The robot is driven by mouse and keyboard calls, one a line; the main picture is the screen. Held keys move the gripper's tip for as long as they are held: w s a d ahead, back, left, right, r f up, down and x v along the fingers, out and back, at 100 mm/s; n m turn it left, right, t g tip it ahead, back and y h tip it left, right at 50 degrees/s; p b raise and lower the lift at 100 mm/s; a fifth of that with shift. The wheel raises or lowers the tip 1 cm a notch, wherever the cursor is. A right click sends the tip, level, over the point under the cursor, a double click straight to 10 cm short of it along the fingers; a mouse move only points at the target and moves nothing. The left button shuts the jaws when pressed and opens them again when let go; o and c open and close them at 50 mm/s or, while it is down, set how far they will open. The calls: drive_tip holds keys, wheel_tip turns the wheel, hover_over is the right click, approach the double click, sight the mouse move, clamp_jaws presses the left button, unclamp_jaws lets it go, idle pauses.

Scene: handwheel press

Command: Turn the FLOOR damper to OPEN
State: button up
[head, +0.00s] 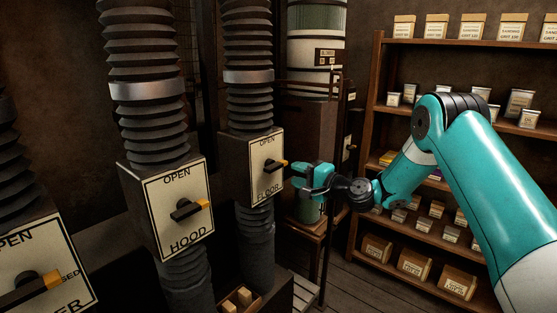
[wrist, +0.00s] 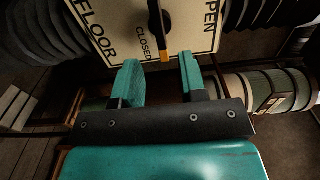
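The FLOOR damper plate (head: 258,181) is on the middle-right duct in the head view and fills the top of the wrist view (wrist: 105,22). Its black lever (wrist: 155,20) has a yellow tip (wrist: 166,50) and points to the CLOSED mark, toward the right in the head view. OPEN is at the plate's top in the head view. My gripper (head: 296,175) is just right of the plate, facing it. In the wrist view, its teal fingers (wrist: 160,64) are open and apart, with the lever's tip in line with the gap. I see no finger touching the lever.
The HOOD damper (head: 186,210) stands left, its lever pointing right. Another damper (head: 38,280) is at the lower left. A striped canister (head: 316,50) and dark post stand behind my gripper. Shelves with boxes (head: 458,280) line the right wall.

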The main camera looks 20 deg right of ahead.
sight(279, 168)
drive_tip(key=p+x, duration=0.2)
drive_tip(key=x, duration=0.5)
drive_tip(key=shift+a, duration=0.1)
clamp_jaws()
